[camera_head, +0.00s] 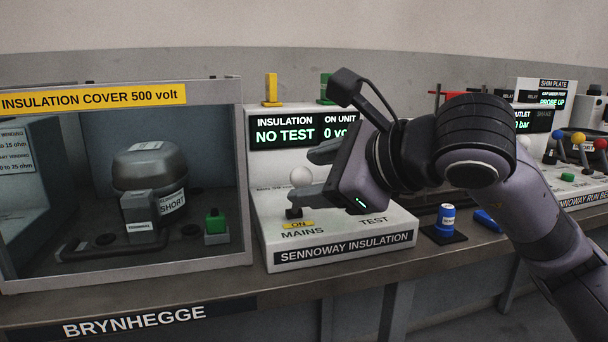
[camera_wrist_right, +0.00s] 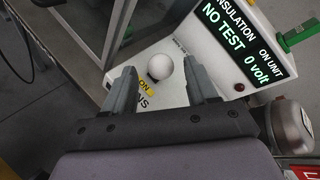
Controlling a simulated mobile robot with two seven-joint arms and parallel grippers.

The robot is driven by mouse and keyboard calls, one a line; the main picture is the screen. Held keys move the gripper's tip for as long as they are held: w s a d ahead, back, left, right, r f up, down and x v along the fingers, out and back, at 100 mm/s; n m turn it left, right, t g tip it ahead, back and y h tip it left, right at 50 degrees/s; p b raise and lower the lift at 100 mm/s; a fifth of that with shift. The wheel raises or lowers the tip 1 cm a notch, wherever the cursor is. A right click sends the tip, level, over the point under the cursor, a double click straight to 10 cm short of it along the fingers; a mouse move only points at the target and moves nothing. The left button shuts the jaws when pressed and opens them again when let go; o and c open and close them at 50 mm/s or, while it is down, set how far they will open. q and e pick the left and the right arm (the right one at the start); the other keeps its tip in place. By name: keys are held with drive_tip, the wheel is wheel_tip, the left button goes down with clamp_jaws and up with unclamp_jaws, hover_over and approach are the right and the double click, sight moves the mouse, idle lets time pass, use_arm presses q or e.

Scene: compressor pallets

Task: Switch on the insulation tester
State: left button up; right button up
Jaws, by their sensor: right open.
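The insulation tester (camera_head: 345,247) is a white console labelled SENNOWAY INSULATION. Its black display (camera_head: 292,133) reads NO TEST and 0 volt in green, and also shows in the wrist view (camera_wrist_right: 240,45). A white ball knob (camera_wrist_right: 160,66) stands on its sloping panel, near the MAINS label (camera_head: 302,233) and a yellow ON plate (camera_head: 298,224). My right gripper (camera_head: 303,177) is open over the panel, with one finger on each side of the knob. I cannot tell whether either finger touches it. The knob's stem is hidden. My left gripper is not in view.
At left stands a framed enclosure (camera_head: 247,190) labelled INSULATION COVER 500 volt, with a dark compressor (camera_head: 148,165) inside. A blue cylinder (camera_head: 446,217) stands on the bench right of the tester. Another console with coloured knobs (camera_head: 578,138) is at far right.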

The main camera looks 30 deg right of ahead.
drive_tip(key=v, duration=0.4)
drive_tip(key=shift+s, duration=0.1)
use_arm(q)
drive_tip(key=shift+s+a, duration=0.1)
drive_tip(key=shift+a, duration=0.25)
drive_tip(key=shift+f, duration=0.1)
